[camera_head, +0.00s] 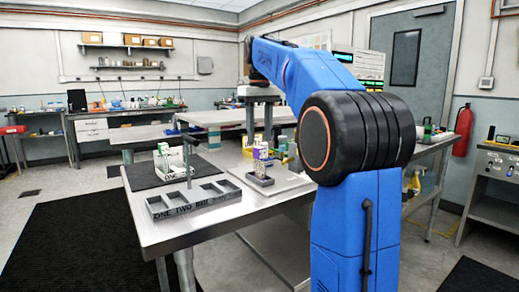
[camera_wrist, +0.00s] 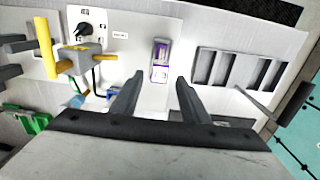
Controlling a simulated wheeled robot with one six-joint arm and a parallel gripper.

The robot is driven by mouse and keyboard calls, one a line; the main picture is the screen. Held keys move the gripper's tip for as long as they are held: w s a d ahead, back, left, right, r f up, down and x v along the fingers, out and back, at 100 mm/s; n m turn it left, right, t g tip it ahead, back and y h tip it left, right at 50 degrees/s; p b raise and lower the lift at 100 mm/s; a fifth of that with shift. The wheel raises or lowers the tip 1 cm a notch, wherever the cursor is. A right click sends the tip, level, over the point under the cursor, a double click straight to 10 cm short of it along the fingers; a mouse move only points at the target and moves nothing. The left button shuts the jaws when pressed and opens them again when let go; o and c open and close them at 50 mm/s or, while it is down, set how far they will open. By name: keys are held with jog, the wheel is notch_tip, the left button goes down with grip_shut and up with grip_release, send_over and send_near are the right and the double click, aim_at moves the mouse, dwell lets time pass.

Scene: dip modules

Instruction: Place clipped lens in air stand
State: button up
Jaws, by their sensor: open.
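My gripper (camera_head: 259,130) is open above the table, its fingers pointing down. In the wrist view its two fingertips (camera_wrist: 158,82) are apart with nothing between them. A small purple and white upright piece (camera_wrist: 160,62) stands just beyond the fingertips, roughly centred between them. I cannot tell for sure which thing is the clipped lens or the air stand. A white and green stand marked ONE (camera_head: 166,160) is to the left.
A grey tray with several compartments, marked ONE and TWO (camera_head: 193,204), lies at the table's front left; it is at right in the wrist view (camera_wrist: 205,65). A thin dark post (camera_head: 187,165) rises near it. A yellow rod (camera_wrist: 46,48) and knob panel (camera_wrist: 90,22) are at left.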

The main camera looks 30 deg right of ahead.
jog(key=shift+r, duration=1.4)
jog(key=shift+s, duration=0.1)
jog(key=s+a+f+t, duration=0.1)
jog(key=s+a+f, duration=0.4)
jog(key=s+f, duration=0.5)
jog(key=s+a+f+t, duration=0.2)
jog(key=s+a+f, duration=0.3)
jog(key=s+f, duration=0.5)
jog(key=s+a+f+t, duration=0.1)
jog(key=s+a+f, duration=0.4)
jog(key=s+f, duration=0.5)
notch_tip(320, 180, down, 5)
jog(key=shift+a+f+t, duration=0.2)
jog(key=shift+a+t, duration=0.2)
